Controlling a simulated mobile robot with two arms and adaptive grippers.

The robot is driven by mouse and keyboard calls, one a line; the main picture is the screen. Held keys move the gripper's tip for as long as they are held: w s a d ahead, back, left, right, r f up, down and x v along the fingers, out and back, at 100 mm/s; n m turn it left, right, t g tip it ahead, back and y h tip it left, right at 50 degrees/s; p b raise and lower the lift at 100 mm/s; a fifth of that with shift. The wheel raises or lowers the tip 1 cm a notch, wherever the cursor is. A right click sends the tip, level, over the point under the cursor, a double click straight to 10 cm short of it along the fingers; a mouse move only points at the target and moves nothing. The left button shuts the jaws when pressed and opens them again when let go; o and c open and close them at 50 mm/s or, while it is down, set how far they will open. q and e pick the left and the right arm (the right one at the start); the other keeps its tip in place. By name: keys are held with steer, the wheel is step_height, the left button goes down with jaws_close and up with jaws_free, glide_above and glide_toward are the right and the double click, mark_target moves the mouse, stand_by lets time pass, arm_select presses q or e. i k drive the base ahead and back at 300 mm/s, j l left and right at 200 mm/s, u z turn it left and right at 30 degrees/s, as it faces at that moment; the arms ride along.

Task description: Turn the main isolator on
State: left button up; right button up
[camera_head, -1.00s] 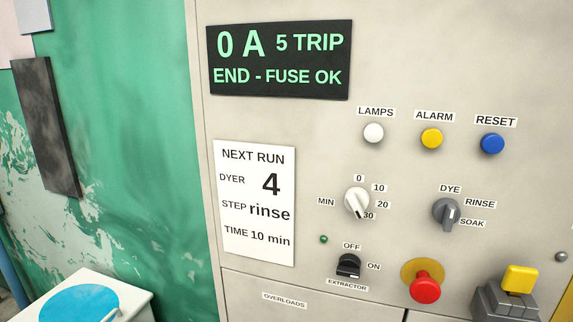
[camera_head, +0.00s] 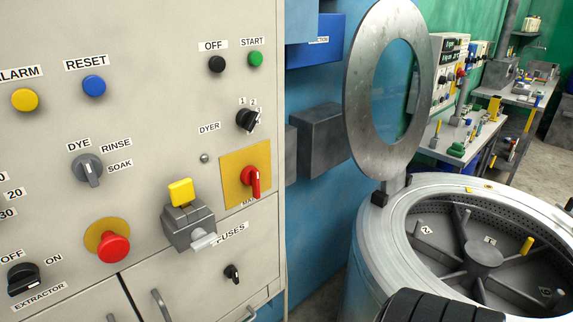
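The main isolator (camera_head: 253,182) is a red rotary handle on a square yellow plate, near the right edge of the beige control panel (camera_head: 140,140). Its red handle points roughly downward. The label below it is partly hidden; only its first letters show. No gripper can be made out at the isolator or elsewhere. A black ribbed part (camera_head: 440,308) enters at the bottom edge, right of centre; I cannot tell what it belongs to.
A dyer selector (camera_head: 248,119) is above. An open drum (camera_head: 480,250) with its raised lid (camera_head: 362,80) stands at the right.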

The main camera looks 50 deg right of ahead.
mark_target(249, 175)
steer(key=l+z, duration=0.15)
steer(key=z, duration=1.15)
